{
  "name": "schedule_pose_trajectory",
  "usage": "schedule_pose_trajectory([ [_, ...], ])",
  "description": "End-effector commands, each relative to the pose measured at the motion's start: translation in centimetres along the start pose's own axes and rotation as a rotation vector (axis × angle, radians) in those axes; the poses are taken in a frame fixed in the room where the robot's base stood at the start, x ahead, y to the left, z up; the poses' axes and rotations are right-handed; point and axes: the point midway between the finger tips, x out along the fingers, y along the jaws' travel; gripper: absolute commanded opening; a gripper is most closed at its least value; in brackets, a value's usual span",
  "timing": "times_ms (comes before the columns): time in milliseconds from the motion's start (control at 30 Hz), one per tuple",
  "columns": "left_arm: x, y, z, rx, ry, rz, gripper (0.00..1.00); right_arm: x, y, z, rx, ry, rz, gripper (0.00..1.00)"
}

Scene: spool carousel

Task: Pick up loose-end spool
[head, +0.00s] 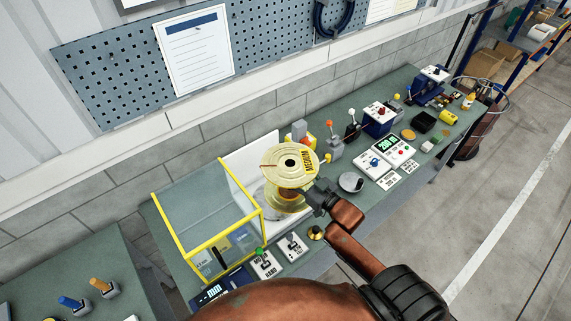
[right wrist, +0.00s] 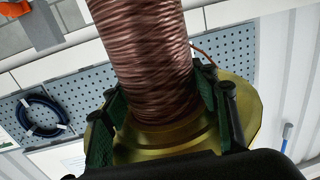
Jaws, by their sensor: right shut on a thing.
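The spool (head: 289,166) has pale yellow flanges, a dark centre hole and black lettering on its rim. It stands upright beside the yellow-framed clear box in the head view. In the right wrist view copper wire (right wrist: 150,55) is wound on its core, and a thin loose wire end (right wrist: 205,51) sticks out at the right. My right gripper (head: 312,199) reaches the spool from the right, between its flanges. Its green-padded fingers (right wrist: 168,125) are shut on the spool near one flange. The spool's underside is hidden. My left gripper is out of view.
The yellow-framed clear box (head: 210,215) stands left of the spool, with a white panel (head: 252,152) behind. Switch boxes (head: 267,263) lie in front. Levers, a grey round disc (head: 351,182) and control boxes (head: 380,120) fill the bench to the right.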

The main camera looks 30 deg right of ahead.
Motion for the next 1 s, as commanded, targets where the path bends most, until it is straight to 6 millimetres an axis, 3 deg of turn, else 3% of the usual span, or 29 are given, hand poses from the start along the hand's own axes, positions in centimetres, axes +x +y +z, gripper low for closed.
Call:
schedule_pose_trajectory([
  [33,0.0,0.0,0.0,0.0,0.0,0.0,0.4,-0.5,-0.1,-0.7,-0.005,0.015,-0.003,0.0],
  [1000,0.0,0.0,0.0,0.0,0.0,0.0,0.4,-8.7,-1.0,-0.7,-0.004,0.015,-0.003,0.0],
])
